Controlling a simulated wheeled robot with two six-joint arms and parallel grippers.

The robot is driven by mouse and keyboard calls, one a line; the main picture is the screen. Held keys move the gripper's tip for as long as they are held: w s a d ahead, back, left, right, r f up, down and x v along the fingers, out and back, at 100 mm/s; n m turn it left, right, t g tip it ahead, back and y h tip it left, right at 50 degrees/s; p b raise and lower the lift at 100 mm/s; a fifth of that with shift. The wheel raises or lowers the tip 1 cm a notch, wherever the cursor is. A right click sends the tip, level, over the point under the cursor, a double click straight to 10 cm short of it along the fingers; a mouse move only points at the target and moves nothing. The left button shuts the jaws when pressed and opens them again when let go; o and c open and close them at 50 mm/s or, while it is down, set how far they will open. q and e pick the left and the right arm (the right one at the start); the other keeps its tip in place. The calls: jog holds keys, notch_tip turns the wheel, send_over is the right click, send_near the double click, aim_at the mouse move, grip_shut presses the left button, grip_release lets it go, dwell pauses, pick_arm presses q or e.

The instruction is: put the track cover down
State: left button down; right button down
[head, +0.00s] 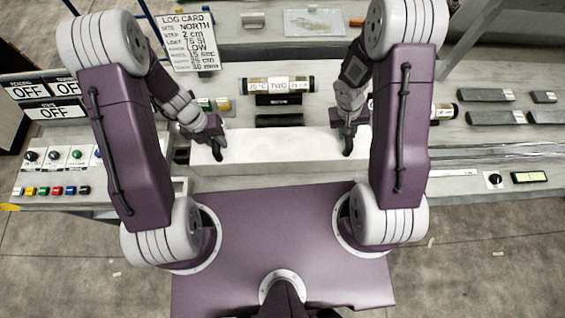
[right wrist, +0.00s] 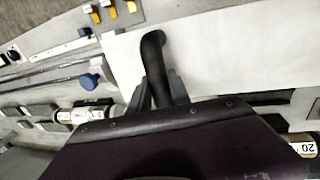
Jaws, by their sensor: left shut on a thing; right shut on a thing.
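The track cover (head: 280,148) is a long white box-like piece lying crosswise in front of me in the head view. My left gripper (head: 216,146) is shut on it near its left end. My right gripper (head: 348,142) is shut on it near its right end. In the right wrist view the cover's white face (right wrist: 225,50) fills the upper right, with my right gripper (right wrist: 155,60) at its edge. I cannot tell whether the cover touches the bench below it.
A labelled core tube (head: 277,84) lies behind the cover, with dark blocks near it. A log card (head: 188,40) stands at the back left. A control panel (head: 55,160) with knobs and coloured buttons is at left. Dark bars (head: 495,117) lie on the right bench.

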pick_arm(q)
jog(key=shift+r, duration=0.1)
pick_arm(e)
jog(key=shift+s, duration=0.1)
pick_arm(q)
jog(key=shift+s, duration=0.1)
